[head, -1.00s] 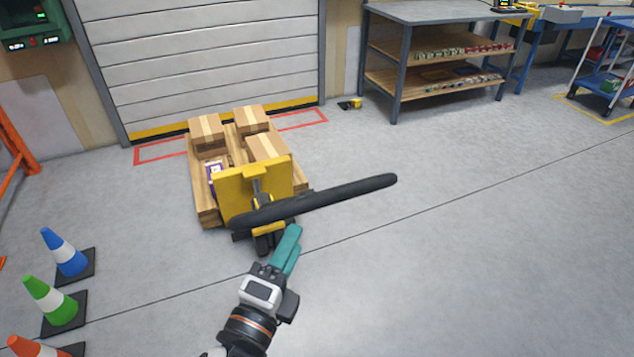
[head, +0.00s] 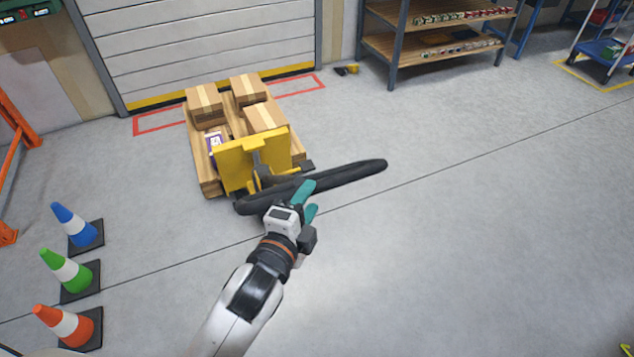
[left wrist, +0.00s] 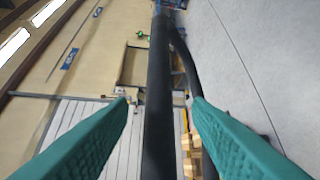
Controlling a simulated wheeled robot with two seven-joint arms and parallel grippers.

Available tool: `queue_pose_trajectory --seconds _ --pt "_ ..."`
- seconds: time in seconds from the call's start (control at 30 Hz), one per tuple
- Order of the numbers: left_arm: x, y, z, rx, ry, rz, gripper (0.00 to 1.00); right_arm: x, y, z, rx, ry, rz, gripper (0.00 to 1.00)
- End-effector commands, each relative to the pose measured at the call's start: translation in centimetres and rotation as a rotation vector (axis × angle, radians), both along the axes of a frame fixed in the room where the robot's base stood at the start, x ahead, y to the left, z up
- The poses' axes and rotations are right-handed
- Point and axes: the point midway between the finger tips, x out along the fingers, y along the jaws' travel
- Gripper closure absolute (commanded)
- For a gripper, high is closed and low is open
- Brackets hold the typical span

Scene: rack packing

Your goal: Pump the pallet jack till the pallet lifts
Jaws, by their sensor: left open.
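The yellow pallet jack (head: 236,165) stands at the near end of a wooden pallet (head: 199,160) loaded with cardboard boxes (head: 247,89). Its long black handle (head: 350,174) stretches across the front, towards the right. My left gripper (head: 308,200) is at the handle's middle, with its teal fingers open. In the left wrist view the black handle bar (left wrist: 159,100) runs between the two open fingers (left wrist: 162,107), with gaps on both sides. Whether the pallet touches the floor is hard to tell. My right gripper is not in view.
Blue (head: 77,227), green (head: 66,270) and orange (head: 68,326) cones stand at the left. A shutter door (head: 200,40) is behind the pallet, and a shelf bench (head: 430,45) at the back right. The floor on the right is clear.

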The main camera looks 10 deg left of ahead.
Motion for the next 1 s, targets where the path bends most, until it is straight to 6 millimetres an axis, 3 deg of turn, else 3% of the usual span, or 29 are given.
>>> queue_pose_trajectory --seconds 0.1,0.3,0.67,0.93,1.0 --pt "2.2 -0.4 -0.2 0.000 -0.001 0.000 0.55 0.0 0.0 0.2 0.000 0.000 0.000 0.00" --pt "4.3 -0.9 -0.5 0.000 0.000 0.000 0.55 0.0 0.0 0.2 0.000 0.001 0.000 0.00" --pt "4.8 -1.0 -0.6 0.000 0.000 0.000 0.55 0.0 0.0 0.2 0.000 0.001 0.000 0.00" --pt "4.8 -1.0 -0.7 0.000 0.001 0.000 0.98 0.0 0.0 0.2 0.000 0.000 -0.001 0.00" --pt "4.8 -1.0 -0.7 0.000 0.001 0.000 1.00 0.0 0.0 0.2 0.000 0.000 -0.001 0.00"
